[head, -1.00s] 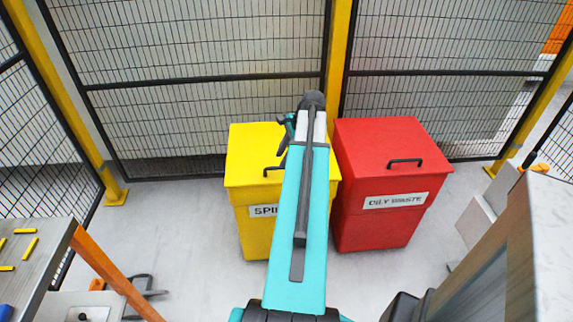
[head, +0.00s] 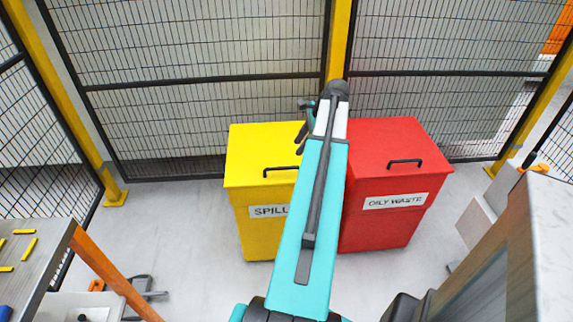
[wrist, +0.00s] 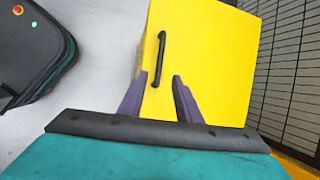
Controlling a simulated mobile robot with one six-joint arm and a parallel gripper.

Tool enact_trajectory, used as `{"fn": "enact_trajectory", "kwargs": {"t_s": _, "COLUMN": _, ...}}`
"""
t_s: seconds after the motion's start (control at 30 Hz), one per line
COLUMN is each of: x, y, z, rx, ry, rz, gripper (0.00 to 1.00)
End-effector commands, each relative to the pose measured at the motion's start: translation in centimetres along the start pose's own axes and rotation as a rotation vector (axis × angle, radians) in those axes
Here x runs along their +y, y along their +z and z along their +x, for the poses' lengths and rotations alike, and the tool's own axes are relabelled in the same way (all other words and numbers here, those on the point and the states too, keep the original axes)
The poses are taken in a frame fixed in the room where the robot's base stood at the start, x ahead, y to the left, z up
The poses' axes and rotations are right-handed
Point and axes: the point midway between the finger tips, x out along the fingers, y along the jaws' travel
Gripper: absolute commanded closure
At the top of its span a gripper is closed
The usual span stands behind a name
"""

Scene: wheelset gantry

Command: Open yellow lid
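The yellow lid (head: 258,147) lies shut on the yellow spill bin (head: 262,235). A black bar handle (head: 281,169) sits near its front edge. The lid (wrist: 205,55) and handle (wrist: 161,60) also fill the middle of the wrist view. My gripper (wrist: 160,88) is open and empty, with its two fingers apart over the lid. In the head view my gripper (head: 302,130) is above the lid's right side, and my arm hides the bin's right part.
A red oily-waste bin (head: 385,215) with a shut lid stands close to the right. A mesh fence (head: 200,110) and yellow post (head: 338,40) are behind. A metal table (head: 40,265) is at left. Grey floor in front of the bins is partly clear.

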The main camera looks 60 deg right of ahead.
Motion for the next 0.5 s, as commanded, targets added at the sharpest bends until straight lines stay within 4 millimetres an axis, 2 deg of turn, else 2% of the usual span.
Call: {"fn": "enact_trajectory", "kwargs": {"t_s": 0.5, "x": 0.0, "y": 0.1, "z": 6.1, "rx": -0.001, "ry": 0.002, "rz": -0.001, "gripper": 0.69}}
